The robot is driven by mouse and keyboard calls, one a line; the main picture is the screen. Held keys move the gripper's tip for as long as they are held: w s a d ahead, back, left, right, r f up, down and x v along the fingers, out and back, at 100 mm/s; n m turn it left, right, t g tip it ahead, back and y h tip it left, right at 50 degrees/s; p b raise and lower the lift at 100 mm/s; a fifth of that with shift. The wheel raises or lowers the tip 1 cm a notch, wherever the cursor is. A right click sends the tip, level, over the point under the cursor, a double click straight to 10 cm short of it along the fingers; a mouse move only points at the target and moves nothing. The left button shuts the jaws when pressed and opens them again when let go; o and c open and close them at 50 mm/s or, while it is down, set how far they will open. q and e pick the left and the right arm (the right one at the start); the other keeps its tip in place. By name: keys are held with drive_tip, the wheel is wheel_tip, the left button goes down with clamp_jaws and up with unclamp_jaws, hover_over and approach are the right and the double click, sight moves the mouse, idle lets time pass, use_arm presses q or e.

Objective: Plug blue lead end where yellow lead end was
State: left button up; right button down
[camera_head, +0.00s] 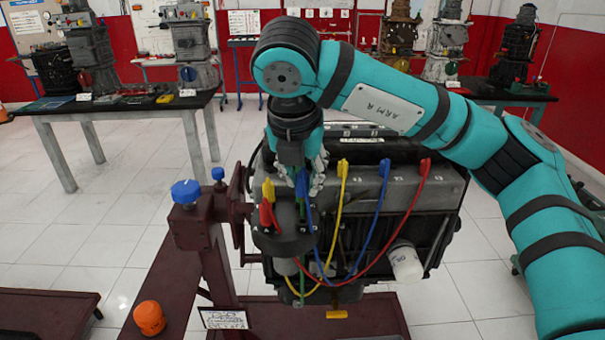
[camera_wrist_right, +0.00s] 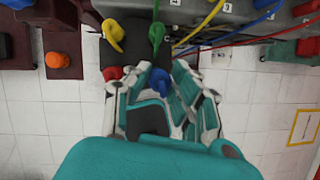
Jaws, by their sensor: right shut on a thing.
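My right gripper (camera_head: 305,178) points down over the dark round cap (camera_head: 285,240) at the engine's left end. It is shut on the blue lead end (camera_wrist_right: 158,82), which shows between the fingers in the right wrist view. I cannot tell whether the blue end touches the cap. A yellow lead end (camera_head: 268,190) and a red lead end (camera_head: 267,216) stand at the cap's left side. A green lead end (camera_wrist_right: 156,37) stands beside the yellow one in the wrist view. The leads' other yellow (camera_head: 343,168), blue (camera_head: 384,168) and red (camera_head: 425,167) ends sit along the engine top. My left gripper is out of view.
The engine hangs on a dark red stand (camera_head: 200,235) with a blue knob (camera_head: 186,192). The leads loop down in front of the engine near a white filter (camera_head: 405,262). An orange cap (camera_head: 149,318) sits on the stand's beam. Tables with other engines stand behind.

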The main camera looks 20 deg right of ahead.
sight(302, 197)
drive_tip(key=shift+f+b, duration=1.75)
drive_tip(key=shift+f, duration=0.3)
drive_tip(key=shift+f+b, duration=0.9)
drive_tip(key=shift+b, duration=0.45)
idle(0.4)
drive_tip(key=shift+r, duration=0.1)
